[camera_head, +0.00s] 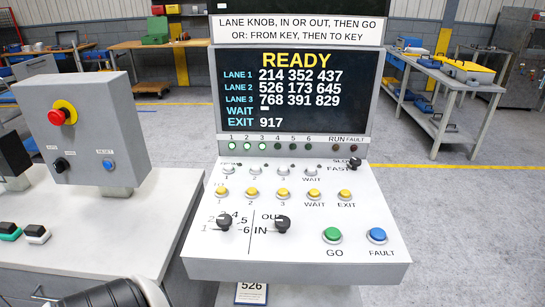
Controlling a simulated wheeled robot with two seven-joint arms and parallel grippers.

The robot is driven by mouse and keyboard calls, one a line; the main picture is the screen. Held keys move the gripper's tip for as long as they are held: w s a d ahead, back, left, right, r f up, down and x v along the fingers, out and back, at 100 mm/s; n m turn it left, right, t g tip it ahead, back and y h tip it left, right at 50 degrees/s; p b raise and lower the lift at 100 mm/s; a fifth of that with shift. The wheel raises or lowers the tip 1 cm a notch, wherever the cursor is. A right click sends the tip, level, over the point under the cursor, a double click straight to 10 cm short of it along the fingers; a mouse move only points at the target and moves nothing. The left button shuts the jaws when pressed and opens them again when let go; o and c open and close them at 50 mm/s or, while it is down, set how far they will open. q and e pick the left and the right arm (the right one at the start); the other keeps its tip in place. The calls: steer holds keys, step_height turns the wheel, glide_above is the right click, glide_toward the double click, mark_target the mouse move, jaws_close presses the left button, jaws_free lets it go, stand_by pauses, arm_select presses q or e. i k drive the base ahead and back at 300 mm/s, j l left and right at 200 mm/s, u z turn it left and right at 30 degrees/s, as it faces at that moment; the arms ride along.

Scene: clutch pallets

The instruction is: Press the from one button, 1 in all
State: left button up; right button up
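The control panel (375,233) stands in front of me with a sloped face. Its upper row has four pale buttons above the labels 1, 2, 3 and WAIT; the leftmost, the from one button (228,170), is at the upper left of the face. Its small lettering is hard to read. Below it is a row of yellow buttons, with the yellow 1 button (222,193) at its left end. Nothing touches the buttons. A dark and white piece of my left arm shows at the bottom left, but no fingers show. My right gripper is not in view.
The screen (293,91) reads READY, with lamps 1, 2 and 3 lit green. Two black knobs, a green GO button (332,235) and a blue FAULT button (377,236) sit lower. A grey box with a red button (62,112) stands left.

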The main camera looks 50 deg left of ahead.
mark_target(227, 168)
steer(key=u, duration=1.45)
